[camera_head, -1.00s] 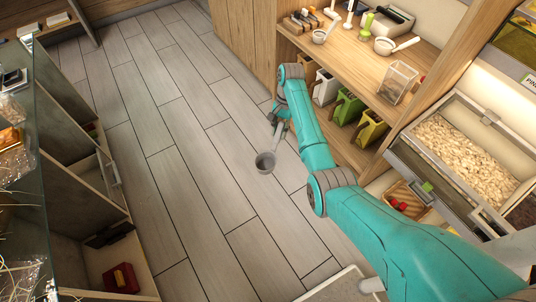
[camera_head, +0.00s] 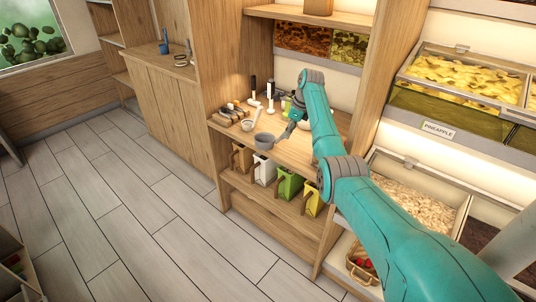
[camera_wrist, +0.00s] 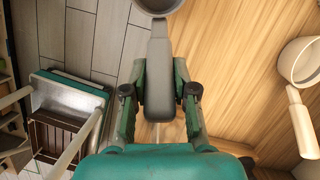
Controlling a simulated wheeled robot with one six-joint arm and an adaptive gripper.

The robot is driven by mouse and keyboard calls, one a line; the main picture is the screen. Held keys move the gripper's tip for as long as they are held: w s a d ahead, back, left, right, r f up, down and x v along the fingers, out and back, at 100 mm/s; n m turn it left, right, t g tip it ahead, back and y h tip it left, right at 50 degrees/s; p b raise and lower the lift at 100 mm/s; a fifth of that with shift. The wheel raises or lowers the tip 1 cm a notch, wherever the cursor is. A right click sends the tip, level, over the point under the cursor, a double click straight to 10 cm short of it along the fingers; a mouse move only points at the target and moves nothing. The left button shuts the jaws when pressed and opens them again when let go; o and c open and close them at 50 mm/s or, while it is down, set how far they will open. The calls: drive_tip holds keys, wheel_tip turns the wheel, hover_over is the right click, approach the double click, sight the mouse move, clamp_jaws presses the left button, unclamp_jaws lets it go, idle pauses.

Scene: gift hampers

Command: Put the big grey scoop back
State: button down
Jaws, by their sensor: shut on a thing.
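My gripper (camera_head: 294,118) is shut on the handle of the big grey scoop (camera_head: 264,141). In the head view the scoop's round cup hangs at the front edge of the wooden counter (camera_head: 300,153), left of my gripper; I cannot tell if it touches the wood. In the wrist view the grey handle (camera_wrist: 159,72) stands between the two fingers, with part of the cup at the top edge. A smaller pale scoop (camera_head: 248,124) lies on the counter further left. A white scoop (camera_wrist: 300,62) shows at the right of the wrist view.
Clear bins (camera_head: 465,75) rise at the right. The floor (camera_head: 120,210) is open at the left.

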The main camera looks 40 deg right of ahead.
drive_tip(key=s+d+r+m+h, duration=0.1)
drive_tip(key=s+d+r+m, duration=0.1)
drive_tip(key=d, duration=0.4)
wheel_tip(320, 180, up, 3)
drive_tip(key=shift+s+d+f+m, duration=0.15)
drive_tip(key=shift+d+m, duration=0.2)
drive_tip(key=shift+m, duration=0.45)
drive_tip(key=shift+f, duration=4)
drive_tip(key=c, duration=0.8)
unclamp_jaws()
drive_tip(key=shift+c, duration=0.2)
wheel_tip(320, 180, up, 10)
